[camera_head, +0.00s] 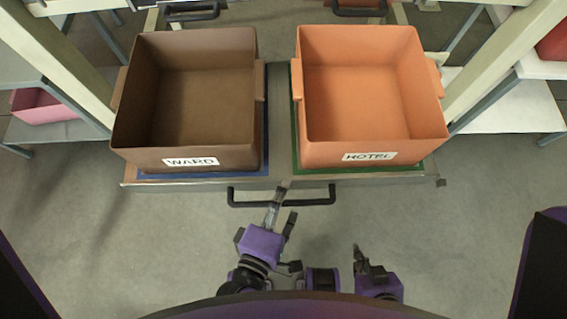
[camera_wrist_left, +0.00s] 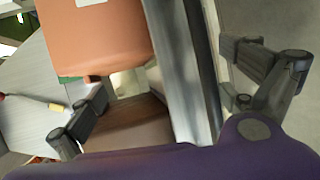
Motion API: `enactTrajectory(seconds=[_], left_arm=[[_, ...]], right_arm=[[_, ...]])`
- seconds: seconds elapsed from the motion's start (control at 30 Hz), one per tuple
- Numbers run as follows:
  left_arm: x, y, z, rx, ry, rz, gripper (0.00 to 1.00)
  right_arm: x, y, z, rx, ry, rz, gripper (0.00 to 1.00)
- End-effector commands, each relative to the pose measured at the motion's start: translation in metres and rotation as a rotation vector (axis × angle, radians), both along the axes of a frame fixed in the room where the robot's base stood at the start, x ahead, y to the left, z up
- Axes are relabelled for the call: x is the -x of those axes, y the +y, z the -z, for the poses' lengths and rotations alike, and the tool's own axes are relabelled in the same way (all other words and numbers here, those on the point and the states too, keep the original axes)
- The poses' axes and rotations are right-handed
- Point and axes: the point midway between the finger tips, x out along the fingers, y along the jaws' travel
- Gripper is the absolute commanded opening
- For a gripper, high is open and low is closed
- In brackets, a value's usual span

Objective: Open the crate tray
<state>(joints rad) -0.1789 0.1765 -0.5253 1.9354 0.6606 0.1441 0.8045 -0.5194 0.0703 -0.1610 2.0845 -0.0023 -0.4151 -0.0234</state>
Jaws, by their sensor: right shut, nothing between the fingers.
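The crate tray (camera_head: 279,184) is a grey metal platform holding two open crates, with a dark bar handle (camera_head: 248,204) along its front edge. The brown crate (camera_head: 190,110) is labelled WARD, and the orange crate (camera_head: 365,100) is labelled HOTEL. My left gripper (camera_head: 286,202) is at the middle of the handle, its fingers apart; I cannot tell whether it touches the bar. In the left wrist view the fingers are wide apart, with a grey metal edge (camera_wrist_left: 185,75) and the orange crate (camera_wrist_left: 95,40) beyond. My right gripper (camera_head: 362,262) is shut and empty, lower right of the handle.
Blue and green mats lie under the crates. Pale posts and shelves (camera_head: 510,105) stand on both sides, with a pink bin (camera_head: 48,106) at the left. Another dark handle (camera_head: 190,14) is at the back. The floor (camera_head: 130,240) in front of the tray is clear.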

Motion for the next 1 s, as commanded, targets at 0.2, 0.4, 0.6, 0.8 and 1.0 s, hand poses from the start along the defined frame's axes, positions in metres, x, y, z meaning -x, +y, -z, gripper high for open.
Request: enactTrajectory(seconds=[0.2,0.4,0.6,0.8,1.0], left_arm=[[0.006,0.002,-0.011,0.009,-0.017,-0.002,0.66],[0.018,0.007,-0.013,0.010,-0.015,-0.002,0.54],[0.033,0.014,-0.012,0.009,-0.007,-0.002,0.32],[0.047,0.020,-0.012,0.008,-0.002,-0.001,0.32],[0.060,0.026,-0.014,0.007,0.000,-0.002,0.32]], right_arm=[[0.000,0.000,-0.001,0.001,0.000,0.001,0.00],[-0.001,0.000,-0.002,0.001,-0.002,0.001,0.00],[0.000,-0.001,-0.003,0.001,-0.001,0.001,0.00],[-0.001,-0.001,-0.003,0.001,-0.002,0.001,0.00],[-0.001,0.000,-0.004,0.001,-0.002,0.001,0.00]])
